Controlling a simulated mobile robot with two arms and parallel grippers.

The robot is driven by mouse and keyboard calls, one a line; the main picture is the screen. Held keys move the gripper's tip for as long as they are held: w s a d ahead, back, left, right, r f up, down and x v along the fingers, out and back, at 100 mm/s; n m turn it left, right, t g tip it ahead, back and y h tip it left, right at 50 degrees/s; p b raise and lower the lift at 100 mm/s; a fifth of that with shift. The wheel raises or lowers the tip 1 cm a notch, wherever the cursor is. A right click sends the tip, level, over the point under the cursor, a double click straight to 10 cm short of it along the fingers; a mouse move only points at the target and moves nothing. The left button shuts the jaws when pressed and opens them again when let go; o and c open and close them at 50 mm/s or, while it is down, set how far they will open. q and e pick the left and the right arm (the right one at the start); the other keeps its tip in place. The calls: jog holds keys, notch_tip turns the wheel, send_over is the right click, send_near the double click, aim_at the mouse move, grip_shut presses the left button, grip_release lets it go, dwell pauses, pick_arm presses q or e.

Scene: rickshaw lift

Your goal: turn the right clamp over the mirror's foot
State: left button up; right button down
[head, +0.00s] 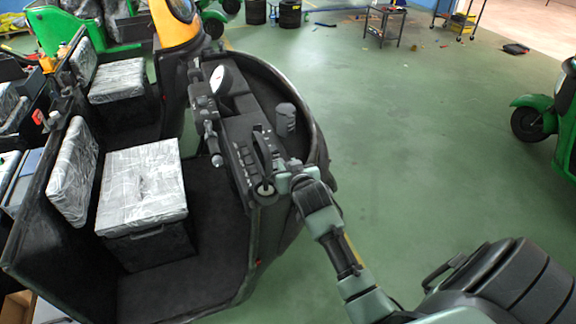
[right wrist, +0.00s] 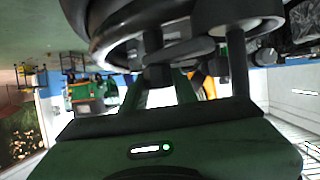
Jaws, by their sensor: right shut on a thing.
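My right gripper (head: 284,172) is at the near right end of the rickshaw's black dashboard (head: 235,128). In the right wrist view its two dark fingers (right wrist: 196,72) reach up under a dark rounded rim (right wrist: 165,22). It is shut on a small dark part there, by its place the right clamp; my fingers and the rim hide most of it. I cannot make out the mirror's foot. A round pale disc (head: 221,80) stands at the far end of the dashboard; I cannot tell whether it is a mirror or a dial. My left gripper is not in view.
A grey cylinder (head: 286,116) stands inside the dashboard's curved rim. A round knob (head: 264,189) sits close beside my right gripper. Wrapped seats (head: 142,185) fill the cab at left. Green floor (head: 420,140) is open to the right, with another green rickshaw (head: 536,118) at the edge.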

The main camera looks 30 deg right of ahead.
jog(key=c, duration=1.1)
grip_release()
jog(key=b+v, duration=0.2)
jog(key=v, duration=0.5)
jog(key=shift+s, duration=0.3)
jog(key=shift+a+r, duration=0.1)
jog(key=shift+a, duration=0.05)
